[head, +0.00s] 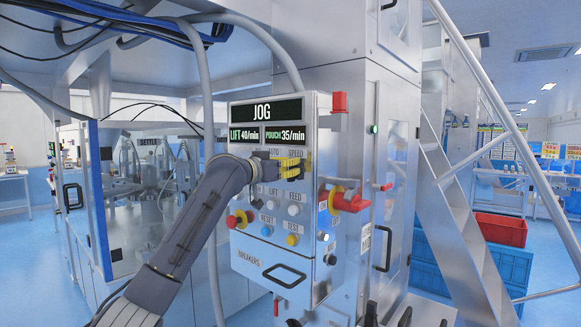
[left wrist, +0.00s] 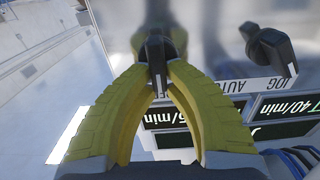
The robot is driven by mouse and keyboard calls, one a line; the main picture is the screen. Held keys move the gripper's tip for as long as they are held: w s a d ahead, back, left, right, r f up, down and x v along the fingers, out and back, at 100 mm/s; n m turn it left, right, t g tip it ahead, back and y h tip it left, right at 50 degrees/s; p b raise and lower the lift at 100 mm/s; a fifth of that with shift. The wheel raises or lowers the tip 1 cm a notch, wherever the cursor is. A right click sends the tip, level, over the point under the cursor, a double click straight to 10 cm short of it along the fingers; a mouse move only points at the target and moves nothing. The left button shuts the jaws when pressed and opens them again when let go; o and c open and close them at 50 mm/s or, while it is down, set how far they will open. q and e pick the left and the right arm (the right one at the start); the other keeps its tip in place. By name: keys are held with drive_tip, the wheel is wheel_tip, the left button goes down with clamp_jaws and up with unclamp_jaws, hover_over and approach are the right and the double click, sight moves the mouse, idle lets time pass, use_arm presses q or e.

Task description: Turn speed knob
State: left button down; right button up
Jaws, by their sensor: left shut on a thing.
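The control panel (head: 262,200) faces me in the head view, with a "SPEED" label on its upper right. My left gripper (head: 297,164), with yellow fingers, reaches the panel just below that label and hides the speed knob there. In the left wrist view my left gripper (left wrist: 158,48) is shut on the black speed knob (left wrist: 156,62), which sits between the fingertips. A second black selector knob (left wrist: 268,45), by the JOG/AUTO label, stands apart to the right. The display (head: 262,111) reads JOG, LIFT 40/min and POUCH 35/min. My right gripper is not in view.
Lift and feed buttons (head: 294,197) sit below the gripper. A red emergency button (head: 233,221) is at the panel's lower left. A red rotary handle (head: 350,201) sticks out at the right side. A ladder stair (head: 460,225) and red crate (head: 502,229) stand farther right.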

use_arm(q)
drive_tip(key=shift+n, duration=0.3)
drive_tip(key=shift+w+a+f+n, duration=0.1)
drive_tip(key=shift+w+a+n, duration=0.1)
drive_tip(key=shift+n, duration=1)
drive_tip(key=shift+w+a+f+n, duration=0.1)
drive_tip(key=shift+w+a+n, duration=0.05)
drive_tip(key=shift+n, duration=1.05)
drive_tip(key=c, duration=1.4)
unclamp_jaws()
drive_tip(key=shift+a, duration=0.1)
drive_tip(key=v, duration=1.2)
